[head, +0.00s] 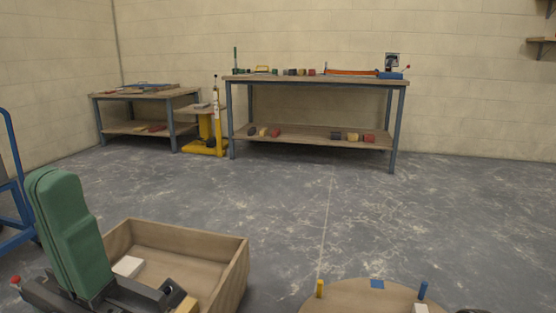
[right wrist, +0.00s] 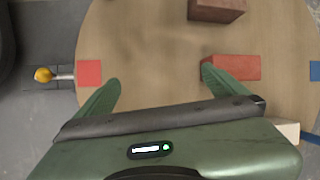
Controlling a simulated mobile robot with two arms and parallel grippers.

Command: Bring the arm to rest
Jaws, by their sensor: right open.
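My left gripper (head: 172,297) shows at the lower left of the head view, dark below a green arm part, low over the wooden box (head: 245,262). A tan block-like piece (head: 187,305) shows by its tip; whether the gripper holds it is unclear. My right gripper (right wrist: 160,78) is open over the round wooden table top (right wrist: 145,40), with bare wood between its green fingers. A red brick (right wrist: 238,67) lies by its right finger, which partly covers it; I cannot tell whether they touch.
A darker brick (right wrist: 215,10) and a red square (right wrist: 89,73) are on the round top. A yellow peg (head: 320,288) and a blue peg (head: 423,290) stand at its rim. A white block (head: 127,267) is in the box. The floor toward the long workbench (head: 315,79) is clear.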

